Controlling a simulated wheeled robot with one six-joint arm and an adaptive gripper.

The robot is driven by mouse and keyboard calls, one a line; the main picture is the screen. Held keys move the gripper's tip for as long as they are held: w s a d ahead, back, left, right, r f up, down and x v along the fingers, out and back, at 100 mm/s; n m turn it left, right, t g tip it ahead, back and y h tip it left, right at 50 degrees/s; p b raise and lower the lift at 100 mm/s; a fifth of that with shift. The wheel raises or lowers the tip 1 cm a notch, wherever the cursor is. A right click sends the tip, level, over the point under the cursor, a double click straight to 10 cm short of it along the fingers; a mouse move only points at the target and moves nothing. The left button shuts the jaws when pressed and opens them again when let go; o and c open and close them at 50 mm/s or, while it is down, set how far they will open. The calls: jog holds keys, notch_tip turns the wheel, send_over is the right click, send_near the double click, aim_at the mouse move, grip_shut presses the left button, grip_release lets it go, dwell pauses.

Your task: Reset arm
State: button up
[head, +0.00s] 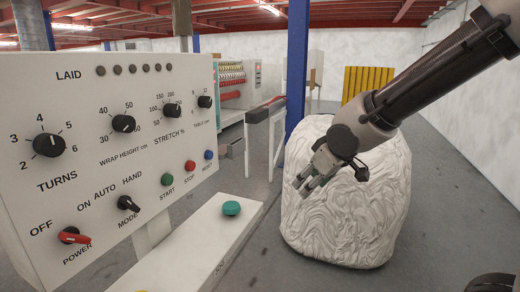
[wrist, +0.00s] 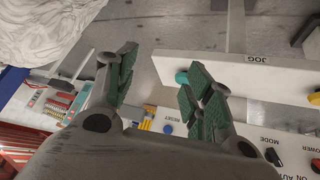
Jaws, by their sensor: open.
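My gripper (head: 318,176) is open and empty. In the head view it hangs from my arm in front of the white wrapped bale, right of the control panel. In the wrist view my gripper (wrist: 160,92) shows its two green-padded fingers spread apart, with floor and the white shelf edge seen between and beyond them. The control panel (head: 75,95) stands at the left with knobs, a red power lever and START, STOP and RESET buttons. A green button (head: 231,208) sits on the white shelf (head: 195,250) below the panel. In the wrist view the shelf (wrist: 240,75) reads JOG.
The white wrapped bale (head: 345,215) stands on the floor behind and below my gripper. A blue post (head: 297,70) rises behind it. A machine with coloured reels (head: 230,78) and a yellow slatted panel (head: 367,82) stand further back. Grey floor (head: 450,210) is clear at the right.

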jog(key=s+d+r+m+g+h, duration=0.1)
jog(key=s+d+m, duration=0.3)
jog(key=s+d, duration=0.5)
jog(key=s+d+r+m+h, duration=0.2)
jog(key=s+d+r+m, duration=0.2)
jog(key=s+d, duration=0.5)
jog(key=d, duration=0.5)
jog(key=shift+s+d+g, duration=0.25)
jog(key=shift+d+g, duration=0.15)
